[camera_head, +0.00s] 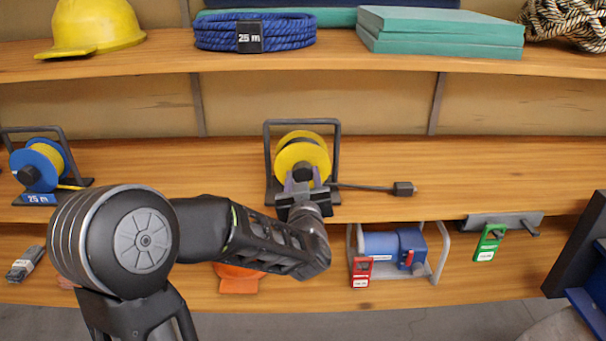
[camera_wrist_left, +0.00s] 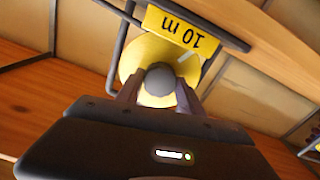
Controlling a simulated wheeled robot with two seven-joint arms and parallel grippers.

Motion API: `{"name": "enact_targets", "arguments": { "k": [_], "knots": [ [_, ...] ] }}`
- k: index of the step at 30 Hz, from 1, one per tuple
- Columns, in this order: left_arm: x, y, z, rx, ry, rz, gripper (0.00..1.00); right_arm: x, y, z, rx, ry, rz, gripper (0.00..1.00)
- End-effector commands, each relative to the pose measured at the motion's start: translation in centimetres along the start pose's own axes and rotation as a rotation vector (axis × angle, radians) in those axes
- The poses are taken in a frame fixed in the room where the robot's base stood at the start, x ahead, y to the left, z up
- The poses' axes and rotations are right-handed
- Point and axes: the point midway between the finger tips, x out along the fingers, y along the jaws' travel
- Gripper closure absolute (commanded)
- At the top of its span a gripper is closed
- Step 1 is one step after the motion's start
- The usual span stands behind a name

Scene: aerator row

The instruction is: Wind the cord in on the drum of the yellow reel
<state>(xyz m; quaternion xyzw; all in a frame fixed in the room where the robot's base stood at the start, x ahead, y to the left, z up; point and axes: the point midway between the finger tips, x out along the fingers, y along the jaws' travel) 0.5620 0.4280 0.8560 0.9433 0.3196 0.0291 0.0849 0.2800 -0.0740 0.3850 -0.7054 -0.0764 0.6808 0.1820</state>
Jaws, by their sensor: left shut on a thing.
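The yellow reel (camera_head: 291,157) stands in a dark frame on the middle shelf. Its black cord (camera_head: 363,187) runs out to the right along the shelf and ends in a dark plug (camera_head: 404,188). My left gripper (camera_head: 303,182) is in front of the reel, shut on the round dark knob (camera_wrist_left: 160,79) at the front of the yellow disc. In the left wrist view the reel (camera_wrist_left: 133,57) carries a yellow "10 m" label (camera_wrist_left: 178,27), and the left gripper's fingers (camera_wrist_left: 160,95) stand on both sides of the knob. The arm hides the reel's lower front. My right gripper is not in view.
A blue reel (camera_head: 40,160) stands at the left of the same shelf. Below are a blue machine (camera_head: 385,245) with a red tag (camera_head: 361,271), a green tag (camera_head: 489,242) and an orange object (camera_head: 238,279). The shelf right of the plug is clear.

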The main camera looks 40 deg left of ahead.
Motion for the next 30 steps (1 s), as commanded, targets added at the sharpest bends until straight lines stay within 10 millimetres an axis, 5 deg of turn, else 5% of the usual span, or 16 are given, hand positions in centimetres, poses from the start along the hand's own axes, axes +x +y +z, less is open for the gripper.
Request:
{"name": "enact_targets", "arguments": {
  "k": [15, 16, 24, 30],
  "knots": [
    [-0.07, 0.01, 0.29, 0.033, -0.006, 0.001, 0.96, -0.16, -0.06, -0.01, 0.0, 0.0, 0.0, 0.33],
    [-0.07, 0.01, 0.29, 0.033, -0.006, 0.001, 0.55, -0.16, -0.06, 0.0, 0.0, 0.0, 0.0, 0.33],
    [-0.03, 0.0, 0.14, 0.031, -0.003, 0.0, 0.34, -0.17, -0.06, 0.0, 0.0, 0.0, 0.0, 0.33],
    [-0.02, 0.0, 0.07, 0.031, -0.001, 0.0, 0.34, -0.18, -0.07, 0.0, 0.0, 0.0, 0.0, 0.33]
  ]
}}
